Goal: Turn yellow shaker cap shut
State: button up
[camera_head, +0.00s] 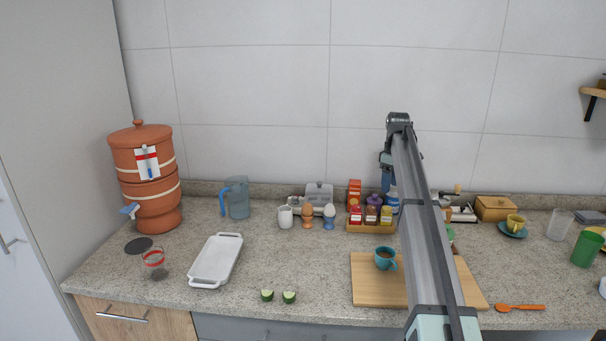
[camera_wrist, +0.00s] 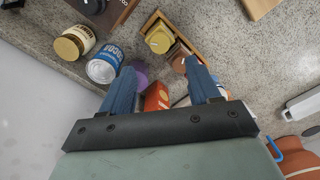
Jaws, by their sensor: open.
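The yellow shaker (camera_head: 386,215) stands at the right end of a small wooden rack (camera_head: 368,229) in the head view. Its yellow cap (camera_wrist: 158,40) shows from above in the wrist view, with a pale mark on top. My gripper (camera_wrist: 159,70) points down over the rack area, its two blue fingers apart with nothing held. The yellow cap lies ahead of the fingertips in the wrist view, not between them. In the head view my gripper (camera_head: 387,182) is partly hidden by my arm. How far the fingertips are above the cap is unclear.
An orange-brown-capped shaker (camera_wrist: 178,61) stands beside the yellow one, close to the right finger. A purple item (camera_wrist: 140,72), an orange-red box (camera_wrist: 156,97) and a blue-white can (camera_wrist: 103,67) crowd the wall side. A cutting board (camera_head: 370,285) with a teal cup (camera_head: 384,258) lies in front.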

notch_tip(320, 180, up, 6)
jog(key=a+f+n+t+y, duration=0.1)
jog(key=a+f, duration=0.1)
jog(key=a, duration=1.3)
jog(key=a+f+n+t+y, duration=0.1)
jog(key=a+f+y, duration=0.1)
jog(key=a, duration=1.2)
jog(key=shift+w+a+f, duration=0.2)
jog(key=shift+w+a, duration=0.05)
jog(key=shift+a, duration=0.15)
